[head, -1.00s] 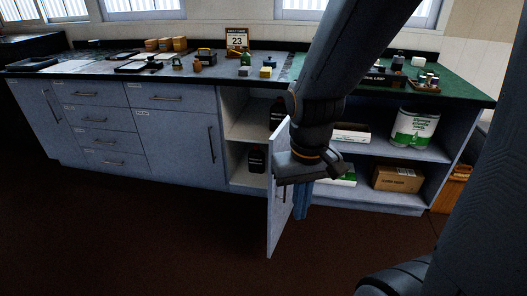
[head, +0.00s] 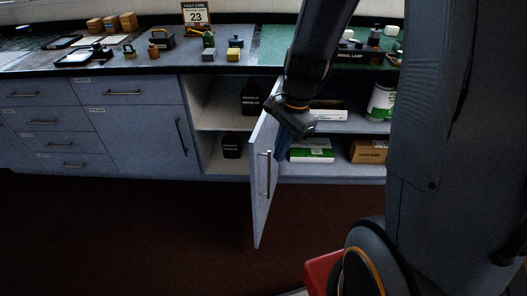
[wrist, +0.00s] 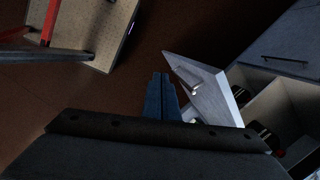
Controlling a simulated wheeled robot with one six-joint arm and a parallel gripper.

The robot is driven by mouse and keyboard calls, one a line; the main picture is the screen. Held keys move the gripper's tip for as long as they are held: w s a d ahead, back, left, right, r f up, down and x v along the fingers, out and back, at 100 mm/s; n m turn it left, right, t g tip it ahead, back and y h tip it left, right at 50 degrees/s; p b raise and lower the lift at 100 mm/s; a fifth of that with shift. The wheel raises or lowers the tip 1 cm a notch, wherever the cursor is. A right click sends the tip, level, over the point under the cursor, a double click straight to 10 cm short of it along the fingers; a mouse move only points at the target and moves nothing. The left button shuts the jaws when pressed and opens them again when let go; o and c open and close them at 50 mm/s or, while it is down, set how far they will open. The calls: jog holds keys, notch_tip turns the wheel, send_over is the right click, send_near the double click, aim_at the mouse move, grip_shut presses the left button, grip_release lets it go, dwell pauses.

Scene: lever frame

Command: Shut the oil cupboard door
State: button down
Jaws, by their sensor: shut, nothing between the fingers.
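The oil cupboard door (head: 262,185) stands wide open, swung out from the cabinet front, with a bar handle (head: 268,174) on its face. Inside the open cupboard (head: 222,112) dark bottles stand on the upper and lower shelves. My gripper (head: 282,152) is just right of the door's upper part, fingers pointing down, shut and empty. In the wrist view the shut fingers (wrist: 158,90) are left of the door (wrist: 205,88). A narrow gap shows between them there. In the head view I cannot tell whether they touch.
Right of the door are open shelves with a green-and-white box (head: 312,150), a cardboard box (head: 368,151) and a white-green tub (head: 381,101). The countertop (head: 120,66) holds small items. The brown floor (head: 130,235) before the cabinets is clear.

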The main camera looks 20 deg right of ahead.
jog(key=w+d+f+m+p, duration=0.1)
jog(key=w+d+m+p, duration=0.3)
jog(key=m, duration=0.5)
jog(key=w+a+f+m, duration=0.1)
jog(key=w+a+f, duration=0.4)
jog(key=f, duration=0.5)
jog(key=shift+a+t+y, duration=0.3)
jog(key=shift+a+t, duration=0.1)
jog(key=shift+a, duration=0.4)
